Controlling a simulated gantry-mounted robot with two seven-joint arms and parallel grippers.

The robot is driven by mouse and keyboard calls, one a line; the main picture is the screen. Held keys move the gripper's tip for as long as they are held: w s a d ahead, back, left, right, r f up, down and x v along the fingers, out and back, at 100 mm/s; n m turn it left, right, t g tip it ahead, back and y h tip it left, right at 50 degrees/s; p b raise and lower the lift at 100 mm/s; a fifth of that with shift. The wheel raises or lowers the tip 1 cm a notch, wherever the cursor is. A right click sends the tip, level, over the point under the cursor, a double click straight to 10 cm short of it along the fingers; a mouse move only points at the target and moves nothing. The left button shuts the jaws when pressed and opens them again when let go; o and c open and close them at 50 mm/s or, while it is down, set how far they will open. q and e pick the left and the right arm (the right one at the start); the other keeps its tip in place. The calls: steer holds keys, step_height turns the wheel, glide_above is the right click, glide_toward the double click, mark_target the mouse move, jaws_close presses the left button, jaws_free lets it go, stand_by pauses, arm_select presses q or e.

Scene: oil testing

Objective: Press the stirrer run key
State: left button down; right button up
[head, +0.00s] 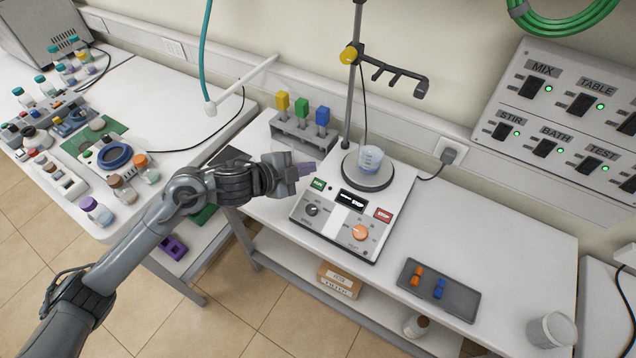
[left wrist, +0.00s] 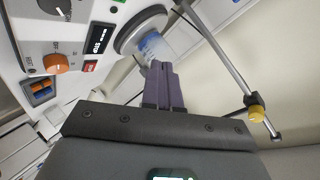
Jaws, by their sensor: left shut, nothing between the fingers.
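The stirrer (head: 335,236) is a white unit on the right-hand bench, with a green key (head: 318,184), a dark display (head: 352,199), a red key (head: 384,214), a grey knob and an orange knob (head: 360,232). The green key looks like the run key; its lettering is too small to read surely. A beaker (head: 370,158) stands on the round plate. My left gripper (head: 308,170) is shut and empty, its purple fingertips just behind the green key and seemingly above the panel. In the left wrist view the fingers (left wrist: 161,72) show against the beaker (left wrist: 154,48). My right gripper is not in view.
A stand pole (head: 352,85) with a clamp rises behind the stirrer. A rack (head: 302,138) with yellow, green and blue blocks stands behind my left gripper. A grey tray (head: 460,305) lies to the right. The bench right of the stirrer is mostly clear.

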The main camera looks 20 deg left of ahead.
arm_select(q)
steer(key=b, duration=0.7)
glide_above(318, 184)
steer(key=s+a, duration=0.1)
steer(key=s, duration=0.2)
step_height(318, 184, down, 6)
steer(key=shift+f, duration=0.1)
steer(key=shift+w+d+f+b, duration=0.1)
steer(key=shift+w+f+b, duration=0.15)
steer(key=shift+f, duration=0.3)
steer(key=shift+w+d+f+b, duration=0.1)
steer(key=shift+w+f+b, duration=0.1)
steer(key=shift+f, duration=0.3)
steer(key=shift+a+f, duration=0.1)
steer(key=shift+f, duration=0.05)
stand_by(0.4)
steer(key=shift+w+f, duration=0.1)
steer(key=shift+f, duration=0.15)
